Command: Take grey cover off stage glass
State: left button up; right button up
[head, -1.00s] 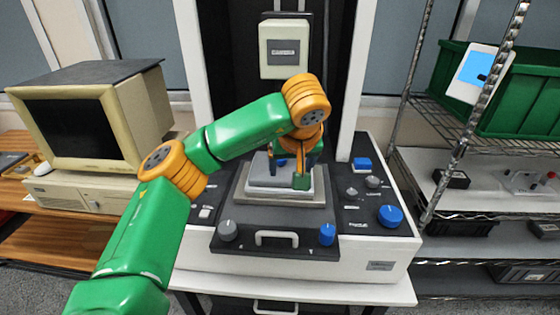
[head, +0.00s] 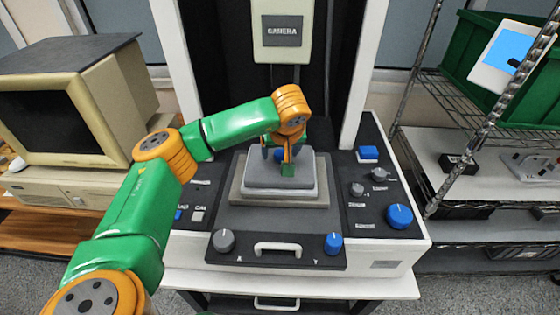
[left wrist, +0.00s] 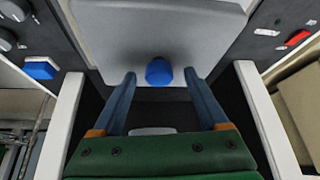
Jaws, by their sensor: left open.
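The grey cover (head: 282,178) lies flat on the stage (head: 240,190) in the middle of the machine. In the left wrist view the cover (left wrist: 160,25) fills the upper middle, with a round blue knob (left wrist: 158,72) near its edge. My left gripper (head: 281,155) is over the back part of the cover. In the left wrist view its two blue fingers (left wrist: 159,76) are apart, and the knob shows between their tips. I cannot tell how high the tips are above the cover. The stage glass is hidden. My right gripper is out of view.
A camera box (head: 282,32) hangs above the stage between white posts. Knobs and a blue button (head: 368,153) are on the right panel. A front plate carries a handle (head: 277,248). A computer (head: 70,105) is at left, a wire shelf (head: 470,125) at right.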

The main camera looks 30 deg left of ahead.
pick_arm(q)
jog(key=shift+s+d+r, duration=0.15)
jog(key=shift+d, duration=0.05)
jog(key=c, duration=1.2)
jog(key=shift+a, duration=0.1)
grip_shut()
